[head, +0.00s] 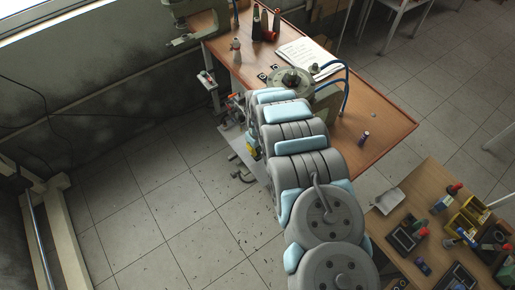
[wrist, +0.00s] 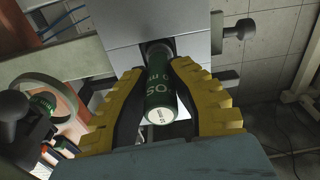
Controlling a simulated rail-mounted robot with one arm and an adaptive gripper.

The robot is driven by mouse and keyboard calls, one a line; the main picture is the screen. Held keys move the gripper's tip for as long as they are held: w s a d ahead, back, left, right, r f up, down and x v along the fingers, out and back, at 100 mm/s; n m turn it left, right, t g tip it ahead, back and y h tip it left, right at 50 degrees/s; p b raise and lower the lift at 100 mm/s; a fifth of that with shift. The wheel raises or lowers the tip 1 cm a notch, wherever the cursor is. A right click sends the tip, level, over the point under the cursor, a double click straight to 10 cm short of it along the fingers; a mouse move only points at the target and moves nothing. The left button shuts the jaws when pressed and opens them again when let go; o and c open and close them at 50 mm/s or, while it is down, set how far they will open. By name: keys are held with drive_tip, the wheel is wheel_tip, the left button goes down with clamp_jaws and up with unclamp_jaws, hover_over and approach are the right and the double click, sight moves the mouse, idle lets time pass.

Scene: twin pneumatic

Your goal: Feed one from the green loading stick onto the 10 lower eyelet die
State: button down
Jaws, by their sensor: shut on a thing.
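In the wrist view my gripper (wrist: 160,112), with yellow-backed, dark-padded fingers, is shut on a dark green cylinder (wrist: 159,88). The cylinder has pale markings on its side and a pale, lettered end cap facing the camera. Its far end meets a dark round opening in a grey machine block (wrist: 150,25); I cannot tell whether it is inside or just in front. In the head view my arm hides my gripper and this cylinder. The green loading stick and the 10 lower eyelet die cannot be told apart by label here.
A knob (wrist: 238,29) sticks out right of the block. At left are a round ring part (wrist: 50,86) and a dark knob (wrist: 14,103). The wooden bench (head: 375,125) carries papers (head: 305,55) and a small cylinder (head: 364,137). A cluttered second table (head: 400,240) stands lower right.

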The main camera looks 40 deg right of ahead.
idle(0.3)
drive_tip(key=shift+r+p, duration=1.65)
drive_tip(key=shift+r, duration=1.3)
